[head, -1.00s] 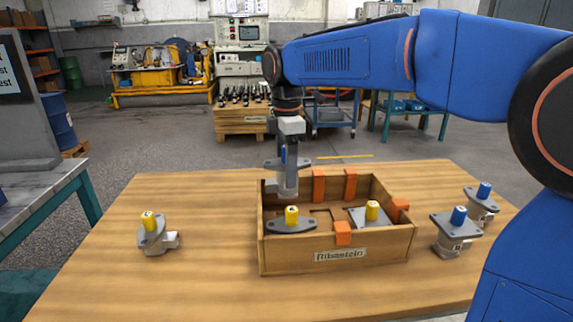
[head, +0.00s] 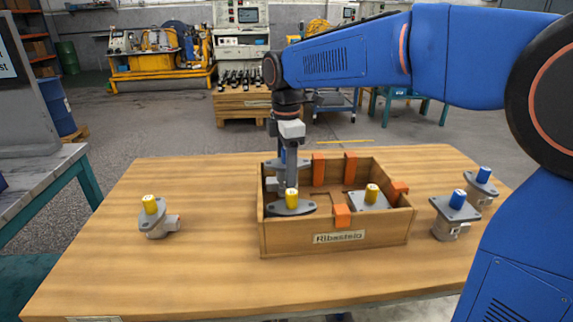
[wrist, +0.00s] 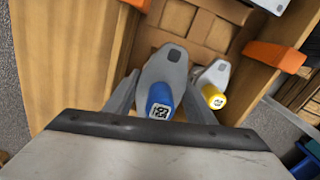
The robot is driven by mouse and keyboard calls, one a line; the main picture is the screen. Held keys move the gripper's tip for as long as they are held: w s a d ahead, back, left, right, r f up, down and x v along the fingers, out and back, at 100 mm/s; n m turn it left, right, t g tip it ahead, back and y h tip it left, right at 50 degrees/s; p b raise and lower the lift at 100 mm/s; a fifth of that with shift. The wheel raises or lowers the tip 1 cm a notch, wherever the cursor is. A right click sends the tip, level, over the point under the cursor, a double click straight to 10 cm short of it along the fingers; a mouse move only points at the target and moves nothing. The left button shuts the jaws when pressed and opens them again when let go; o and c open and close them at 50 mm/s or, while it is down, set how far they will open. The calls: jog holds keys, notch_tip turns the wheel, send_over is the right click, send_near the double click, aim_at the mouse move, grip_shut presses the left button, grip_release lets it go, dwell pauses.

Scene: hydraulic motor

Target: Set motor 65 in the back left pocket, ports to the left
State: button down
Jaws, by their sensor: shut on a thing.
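My gripper (head: 289,178) is shut on a grey motor with a blue shaft cap (wrist: 160,98). The cap carries a printed label that looks like 65, hard to read at this angle. The motor's grey flange (wrist: 166,68) shows between the fingers in the wrist view. The wooden crate (head: 283,241) stands on the table, and the held motor is low at its back left corner, upright. Its lower body and ports are mostly hidden, so I cannot tell whether it touches the crate floor. A yellow-capped motor (head: 292,207) sits in the front left pocket, close to my gripper.
Another yellow-capped motor (head: 371,200) sits in the front right pocket. Orange blocks (head: 341,216) line the crate. A yellow-capped motor (head: 153,219) stands on the table at left; two blue-capped motors (head: 455,216) (head: 481,187) stand at right. The table's front left is clear.

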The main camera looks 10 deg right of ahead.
jog(key=shift+f, duration=1.35)
jog(key=shift+f, duration=0.6)
dwell(0.4)
jog(key=c, duration=0.7)
grip_release()
jog(key=shift+c, duration=0.2)
